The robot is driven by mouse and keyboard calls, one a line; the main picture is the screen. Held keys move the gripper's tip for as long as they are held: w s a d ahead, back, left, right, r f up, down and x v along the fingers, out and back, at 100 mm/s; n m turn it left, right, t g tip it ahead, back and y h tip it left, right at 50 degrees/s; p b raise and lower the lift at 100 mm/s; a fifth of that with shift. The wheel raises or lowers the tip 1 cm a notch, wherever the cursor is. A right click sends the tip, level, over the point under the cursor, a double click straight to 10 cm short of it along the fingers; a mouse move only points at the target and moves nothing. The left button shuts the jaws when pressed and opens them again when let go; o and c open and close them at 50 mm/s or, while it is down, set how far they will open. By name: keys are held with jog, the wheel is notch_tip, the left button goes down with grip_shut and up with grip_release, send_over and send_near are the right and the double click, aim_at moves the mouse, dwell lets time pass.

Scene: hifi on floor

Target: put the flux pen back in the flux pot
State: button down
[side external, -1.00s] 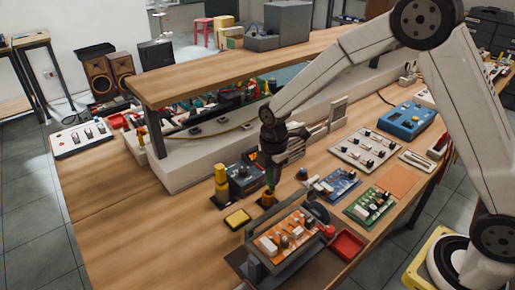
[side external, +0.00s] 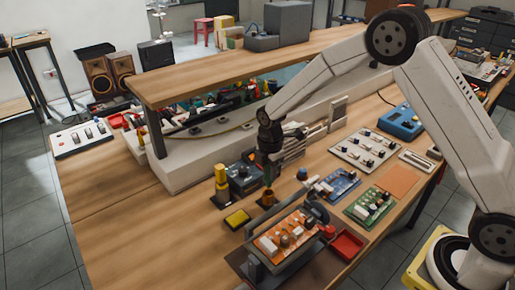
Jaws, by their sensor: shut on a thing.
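The flux pot (side external: 267,198) is a small orange-brown cup standing on the bench, left of the circuit boards. My gripper (side external: 268,164) points down directly above it. It is shut on the flux pen (side external: 268,177), a thin dark green stick that hangs roughly upright from the fingers. The pen's lower end is at or just over the mouth of the pot. I cannot tell whether the tip is inside. The fingers are dark and small here, and the pen's upper part is hidden by them.
A dark box with a knob (side external: 244,180) and a yellow-topped stand (side external: 221,180) are close left of the pot. A board in a holder (side external: 283,238) and a red tray (side external: 346,245) are nearer. Bare wood lies at left.

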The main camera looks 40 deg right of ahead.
aim_at(269, 181)
jog(key=shift+f, duration=2.35)
grip_release()
jog(key=shift+r, duration=0.1)
jog(key=shift+r, duration=3.4)
